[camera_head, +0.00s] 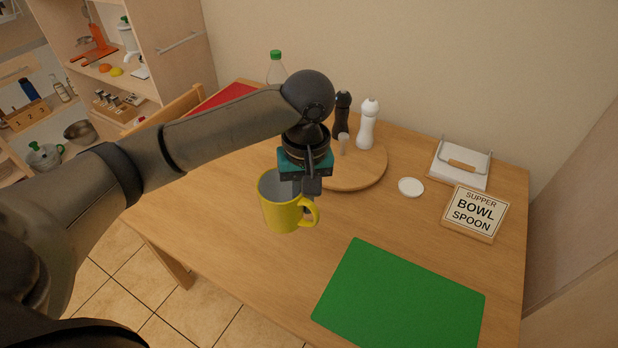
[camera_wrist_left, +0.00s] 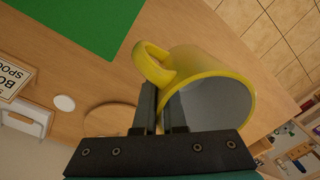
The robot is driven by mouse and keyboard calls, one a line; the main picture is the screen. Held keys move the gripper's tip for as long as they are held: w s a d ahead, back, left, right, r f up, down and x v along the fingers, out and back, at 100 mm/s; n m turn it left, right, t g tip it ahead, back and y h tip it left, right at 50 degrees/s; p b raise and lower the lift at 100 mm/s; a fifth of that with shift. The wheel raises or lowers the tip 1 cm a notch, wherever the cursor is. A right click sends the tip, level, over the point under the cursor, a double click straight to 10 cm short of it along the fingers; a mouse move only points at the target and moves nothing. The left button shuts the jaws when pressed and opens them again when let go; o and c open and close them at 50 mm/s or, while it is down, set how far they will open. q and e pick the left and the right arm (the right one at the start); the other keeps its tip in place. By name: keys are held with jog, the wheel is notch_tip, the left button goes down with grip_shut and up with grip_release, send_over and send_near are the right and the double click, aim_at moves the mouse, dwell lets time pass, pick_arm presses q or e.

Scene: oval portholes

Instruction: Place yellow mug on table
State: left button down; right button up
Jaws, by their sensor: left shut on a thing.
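The yellow mug (camera_head: 284,213) is upright, with its grey inside showing and its handle toward the right in the head view. My left gripper (camera_head: 307,190) points down and is shut on the mug's rim near the handle. In the left wrist view the two fingers (camera_wrist_left: 172,108) close on the wall of the yellow mug (camera_wrist_left: 205,66). The mug is over the wooden table (camera_head: 235,262); I cannot tell whether its base touches the top. My right gripper is not in view.
A green mat (camera_head: 399,300) lies at the front right. A round wooden board (camera_head: 358,174) with dark and white mills stands behind the gripper. A white disc (camera_head: 411,187), a sign block (camera_head: 475,213) and a napkin holder (camera_head: 460,164) are at the right. Bare tabletop surrounds the mug.

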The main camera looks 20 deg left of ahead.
pick_arm(q)
jog(key=shift+w+a+f+n+b, duration=0.35)
jog(key=shift+w+f+n, duration=0.15)
notch_tip(320, 180, down, 13)
jog(key=b, duration=0.4)
jog(key=shift+s+d+f, duration=0.1)
jog(key=shift+f, duration=0.5)
notch_tip(320, 180, down, 4)
jog(key=shift+r+b, duration=0.1)
jog(key=shift+b, duration=0.8)
jog(key=c, duration=1)
grip_release()
